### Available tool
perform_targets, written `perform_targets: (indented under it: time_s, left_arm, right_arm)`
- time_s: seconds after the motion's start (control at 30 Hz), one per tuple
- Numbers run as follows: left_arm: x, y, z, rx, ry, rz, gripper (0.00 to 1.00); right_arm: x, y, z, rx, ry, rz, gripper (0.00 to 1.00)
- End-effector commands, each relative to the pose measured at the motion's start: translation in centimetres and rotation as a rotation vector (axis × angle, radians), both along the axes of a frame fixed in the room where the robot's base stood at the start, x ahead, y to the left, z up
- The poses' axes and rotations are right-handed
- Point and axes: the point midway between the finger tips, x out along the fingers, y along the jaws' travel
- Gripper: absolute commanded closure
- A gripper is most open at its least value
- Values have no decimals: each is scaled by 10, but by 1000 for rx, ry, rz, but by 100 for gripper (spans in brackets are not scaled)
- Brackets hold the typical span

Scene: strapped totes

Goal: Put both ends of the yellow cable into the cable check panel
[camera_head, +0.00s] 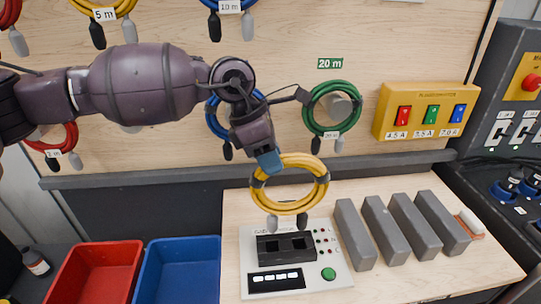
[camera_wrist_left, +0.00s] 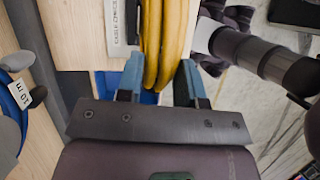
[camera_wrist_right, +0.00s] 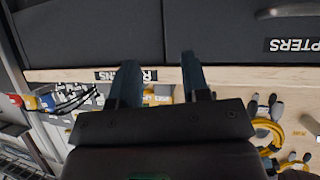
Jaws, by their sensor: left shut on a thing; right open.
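The cable check panel (camera_head: 333,284) lies on the bench, a light box with a dark block with two openings, a display and a green button. In the head view the plug ends appear just above the block; the gap cannot be told. My right gripper (camera_wrist_right: 162,85) is open and empty, outside the head view.
Several grey blocks (camera_head: 356,235) stand right of the panel. Red (camera_head: 97,270) and blue (camera_head: 182,270) bins are at the left. A green cable (camera_head: 334,108) hangs behind on the wall board, beside a yellow switch box (camera_head: 423,110). Dark cabinet fronts (camera_wrist_right: 240,30) face my right gripper.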

Motion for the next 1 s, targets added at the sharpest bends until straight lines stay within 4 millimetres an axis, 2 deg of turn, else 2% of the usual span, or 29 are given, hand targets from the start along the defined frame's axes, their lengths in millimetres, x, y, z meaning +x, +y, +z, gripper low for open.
perform_targets:
  time_s: [0.63,0.83,1.0]
  left_arm:
    - [0,-1,-34,-3,-1,2,100]
    - [0,-1,-46,-3,-2,1,100]
    - [1,-1,-55,-4,-2,1,100]
  right_arm:
    - [7,1,-6,-1,-16,5,57]
    - [4,1,-13,0,-9,4,57]
    - [-2,0,-26,-1,6,1,57]
